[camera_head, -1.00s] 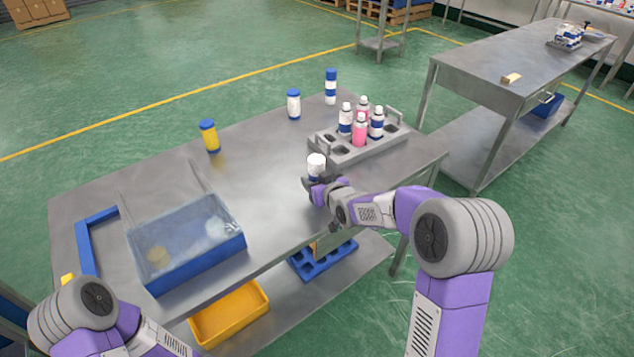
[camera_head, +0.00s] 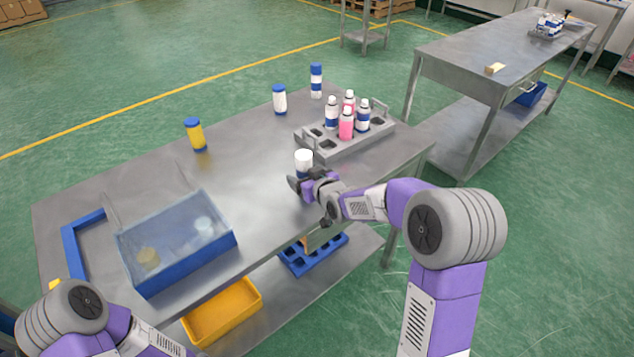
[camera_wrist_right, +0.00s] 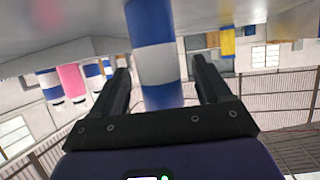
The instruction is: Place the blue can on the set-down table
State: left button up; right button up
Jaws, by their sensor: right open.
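The blue can, with a white band and white top (camera_head: 304,157), stands upright on the near steel table (camera_head: 240,165), close to its front right edge. My right gripper (camera_head: 306,186) is low at the can, and its fingers are apart. In the right wrist view the blue-and-white can (camera_wrist_right: 153,55) stands between the two open fingers (camera_wrist_right: 160,85), with a gap visible on each side. The can's lower part is hidden by the gripper in the head view. Only part of my left arm shows at the lower left; its gripper is out of view.
A grey rack (camera_head: 345,141) with several pink and blue-white bottles stands just behind the can. A yellow can (camera_head: 195,135), a white can (camera_head: 279,100) and a blue-white can (camera_head: 316,80) stand along the back. A blue-edged clear box (camera_head: 178,243) is left. A second steel table (camera_head: 500,55) stands back right.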

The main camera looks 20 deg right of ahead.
jog(key=p+v, duration=0.1)
jog(key=v, duration=1)
